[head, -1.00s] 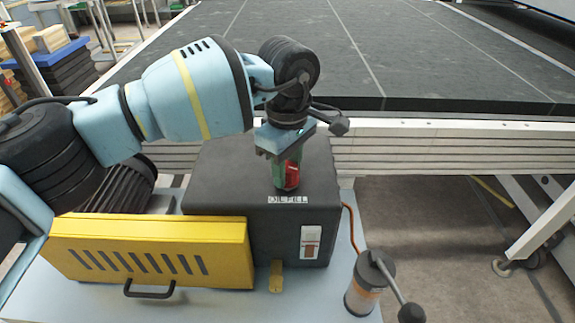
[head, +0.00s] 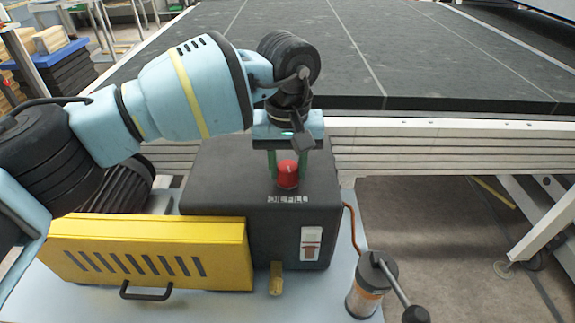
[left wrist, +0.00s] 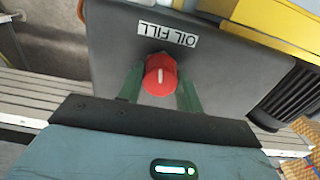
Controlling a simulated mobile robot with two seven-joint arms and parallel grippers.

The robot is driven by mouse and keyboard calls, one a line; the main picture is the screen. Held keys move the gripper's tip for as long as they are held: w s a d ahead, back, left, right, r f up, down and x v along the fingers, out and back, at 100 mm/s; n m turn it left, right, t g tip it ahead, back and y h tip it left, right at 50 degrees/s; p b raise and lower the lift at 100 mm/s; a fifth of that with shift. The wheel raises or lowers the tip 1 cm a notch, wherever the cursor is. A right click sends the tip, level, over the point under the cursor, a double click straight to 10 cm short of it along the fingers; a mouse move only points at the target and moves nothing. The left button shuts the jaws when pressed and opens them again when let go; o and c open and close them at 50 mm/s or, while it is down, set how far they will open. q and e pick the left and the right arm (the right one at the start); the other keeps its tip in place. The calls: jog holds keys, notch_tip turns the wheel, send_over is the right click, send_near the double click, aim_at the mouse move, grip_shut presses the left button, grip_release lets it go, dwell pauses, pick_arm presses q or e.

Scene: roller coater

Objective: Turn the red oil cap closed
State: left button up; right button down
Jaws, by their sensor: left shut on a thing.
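The red oil cap (head: 288,175) sits on top of the dark grey housing (head: 215,180), behind the "OIL FILL" label (head: 288,199). In the left wrist view the cap (left wrist: 160,75) is round, with a white line on its top that runs roughly up and down the picture, towards the label (left wrist: 168,35). My left gripper (head: 288,168) points down from above. Its two green fingers stand on either side of the cap and are shut on it. The cap's underside is hidden. My right gripper is not in view.
A yellow slotted cover (head: 150,240) with a black handle stands left of the housing. A cylinder with a lever (head: 365,285) stands at the front right, near a copper pipe (head: 354,228). A pale rail and a large dark bed (head: 400,60) lie behind.

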aim_at(288, 166)
pick_arm(q)
jog(key=shift+m, duration=1.3)
jog(key=o, duration=1)
jog(key=shift+r, duration=0.1)
notch_tip(288, 166, up, 8)
jog(key=shift+f, duration=0.15)
